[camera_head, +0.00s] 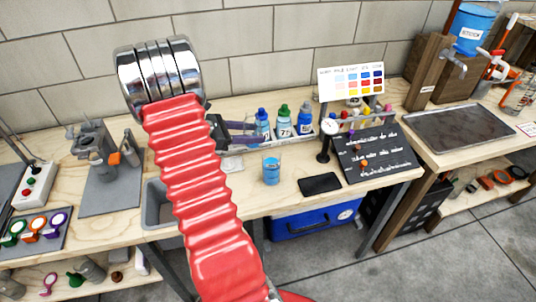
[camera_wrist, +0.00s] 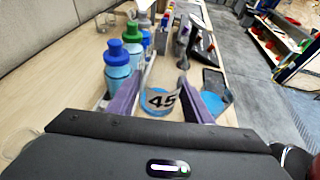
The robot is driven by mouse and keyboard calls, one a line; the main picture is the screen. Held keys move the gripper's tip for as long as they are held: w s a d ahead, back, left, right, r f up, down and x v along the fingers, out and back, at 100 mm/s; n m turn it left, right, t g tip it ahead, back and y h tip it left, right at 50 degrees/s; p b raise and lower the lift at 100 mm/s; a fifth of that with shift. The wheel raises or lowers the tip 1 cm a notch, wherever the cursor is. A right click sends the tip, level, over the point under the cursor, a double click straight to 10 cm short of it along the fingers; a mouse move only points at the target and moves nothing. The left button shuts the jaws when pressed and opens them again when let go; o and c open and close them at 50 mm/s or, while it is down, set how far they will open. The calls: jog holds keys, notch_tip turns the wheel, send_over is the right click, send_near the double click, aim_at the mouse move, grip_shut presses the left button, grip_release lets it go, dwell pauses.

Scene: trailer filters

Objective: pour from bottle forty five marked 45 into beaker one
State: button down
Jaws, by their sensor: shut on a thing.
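Beaker one (camera_head: 271,173) is a clear glass with blue liquid, on the bench in front of the bottles. In the wrist view part of a blue thing, likely the beaker (camera_wrist: 217,102), shows beyond the right finger.
A dial gauge on a stand (camera_head: 328,138), a black pad (camera_head: 320,183) and a dark board (camera_head: 372,155) are to the right.

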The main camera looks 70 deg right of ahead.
aim_at(253, 133)
jog(key=shift+s, duration=0.1)
jog(key=shift+s+f, duration=0.1)
jog(key=shift+f, duration=0.2)
jog(key=shift+m+t+h, duration=0.3)
jog(key=shift+m+t, duration=0.3)
jog(key=shift+m, duration=0.1)
jog(key=f, duration=0.5)
jog(key=shift+s+a, duration=0.2)
jog(key=shift+s+a+r+m+t+h, duration=0.2)
jog(key=shift+r+m+t+h, duration=0.1)
jog(key=shift+r+m, duration=0.35)
jog(key=shift+s+a+r+m+t+h, duration=0.15)
jog(key=shift+r+m, duration=0.1)
jog(key=shift+r, duration=0.2)
jog(key=shift+s+r+m+t+h, duration=0.1)
jog(key=shift+r+m+t+h, duration=0.1)
jog(key=shift+r, duration=0.2)
jog(key=shift+m+t+h, duration=0.25)
jog(key=shift+m+t, duration=0.1)
jog(key=shift+m, duration=0.35)
jog(key=r, duration=0.4)
jog(key=shift+s+a+r+p, duration=0.1)
jog(key=shift+s+a+p, duration=0.15)
jog(key=shift+p, duration=0.1)
jog(key=shift+f+m+h, duration=0.3)
jog(key=shift+f+m, duration=0.1)
jog(key=shift+w+d+f+m+t, duration=0.15)
jog(key=shift+w+f+m+t, duration=0.05)
jog(key=shift+m+t, duration=0.3)
